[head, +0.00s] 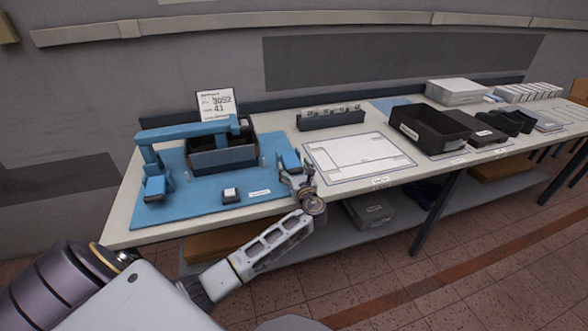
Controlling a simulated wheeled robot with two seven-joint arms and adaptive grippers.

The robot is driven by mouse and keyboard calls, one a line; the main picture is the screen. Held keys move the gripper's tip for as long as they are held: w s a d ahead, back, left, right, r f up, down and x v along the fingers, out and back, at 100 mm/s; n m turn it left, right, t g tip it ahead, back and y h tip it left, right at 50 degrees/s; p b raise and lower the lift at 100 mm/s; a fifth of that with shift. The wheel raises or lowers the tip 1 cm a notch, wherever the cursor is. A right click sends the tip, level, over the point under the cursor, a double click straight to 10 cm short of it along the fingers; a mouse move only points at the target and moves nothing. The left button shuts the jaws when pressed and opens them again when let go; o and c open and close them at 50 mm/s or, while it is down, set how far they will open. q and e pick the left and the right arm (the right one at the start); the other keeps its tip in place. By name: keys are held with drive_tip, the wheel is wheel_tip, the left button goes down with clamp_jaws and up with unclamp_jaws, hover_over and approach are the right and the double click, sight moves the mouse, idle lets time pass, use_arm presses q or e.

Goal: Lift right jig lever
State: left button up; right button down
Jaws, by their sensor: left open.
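The blue jig (205,207) lies on the left part of the table. A blue bar (187,130) spans its back and left side, over a dark open box (222,160). At the jig's right edge stands a blue block (290,158), which looks like the right lever; its lower part is hidden by my gripper. A similar blue block (155,187) stands at the left. My left gripper (292,172) is open at the right block, close to or touching it; I cannot tell which. My right gripper is out of view.
A white card (217,103) stands behind the jig. A small black-and-white part (230,195) sits at its front. A white outlined sheet (357,157), a narrow dark rack (331,117) and a black bin (429,127) are to the right. A wall closes the back.

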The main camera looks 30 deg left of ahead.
use_arm(q)
drive_tip(key=c, duration=1.4)
drive_tip(key=shift+c, duration=0.2)
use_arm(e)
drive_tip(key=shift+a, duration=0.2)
use_arm(q)
drive_tip(key=shift+r, duration=0.15)
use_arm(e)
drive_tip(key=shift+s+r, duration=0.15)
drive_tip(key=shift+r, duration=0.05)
